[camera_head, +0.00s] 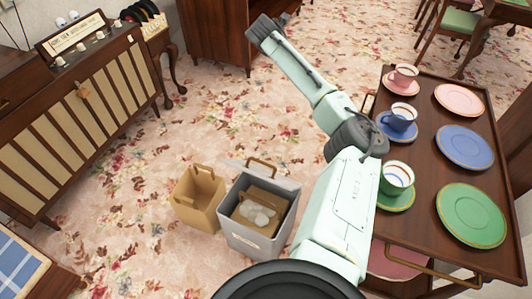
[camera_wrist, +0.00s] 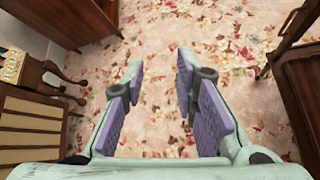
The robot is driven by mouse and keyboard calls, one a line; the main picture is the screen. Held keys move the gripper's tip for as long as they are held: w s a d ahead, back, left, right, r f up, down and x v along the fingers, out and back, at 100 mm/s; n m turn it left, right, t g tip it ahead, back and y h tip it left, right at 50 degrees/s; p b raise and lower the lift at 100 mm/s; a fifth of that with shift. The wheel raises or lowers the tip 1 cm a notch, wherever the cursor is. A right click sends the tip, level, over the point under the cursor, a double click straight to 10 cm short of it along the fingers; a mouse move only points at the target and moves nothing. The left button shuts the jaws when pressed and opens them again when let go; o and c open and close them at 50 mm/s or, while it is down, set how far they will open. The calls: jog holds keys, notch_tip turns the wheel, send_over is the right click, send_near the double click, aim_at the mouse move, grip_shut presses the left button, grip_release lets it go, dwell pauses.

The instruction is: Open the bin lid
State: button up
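A grey bin (camera_head: 252,236) stands on the floor in the head view, left of my arm. Its lid (camera_head: 281,181) with a brown handle (camera_head: 263,162) is at the back edge, swung up from the opening. Inside the bin, brown cardboard and pale crumpled items show. My gripper (camera_head: 262,30) is stretched out beyond the bin, high in the picture and well apart from it. In the wrist view my gripper (camera_wrist: 160,65) is open, with only carpet showing between its purple-padded fingers. The bin is not in the wrist view.
A brown open container (camera_head: 199,205) stands left of the bin. A wooden cart (camera_head: 430,180) with cups, saucers and plates is at the right, close to my arm. A wooden cabinet (camera_head: 85,110) stands at the left. Flowered carpet (camera_head: 150,190) is free between.

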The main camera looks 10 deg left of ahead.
jog(key=s+a+r+n+t+y+b, duration=0.1)
jog(key=a+r+n+t+y, duration=0.25)
jog(key=a+r, duration=0.4)
jog(key=s+a+r+n+t+y, duration=0.1)
jog(key=a+r+n+t+y, duration=0.3)
jog(key=r, duration=0.6)
jog(key=s+a+f+n+g+y+b, duration=0.1)
jog(key=s+a+f+n+g+y, duration=0.1)
jog(key=s+a+n+g+y, duration=0.35)
jog(key=s+a+f+n+g+y+b, duration=0.1)
jog(key=s+a+f+n+g+y, duration=0.25)
jog(key=s+a+g, duration=0.45)
jog(key=s+d+f+n+g+h, duration=0.3)
jog(key=s+f+n+h, duration=0.15)
jog(key=s+f, duration=0.55)
jog(key=m+g+h+b, duration=0.1)
jog(key=h, duration=1.1)
send_near(265, 163)
jog(key=f, duration=0.2)
jog(key=f+p, duration=0.1)
jog(key=f, duration=0.2)
jog(key=f+p, duration=0.1)
jog(key=f, duration=0.2)
jog(key=shift+w, duration=0.3)
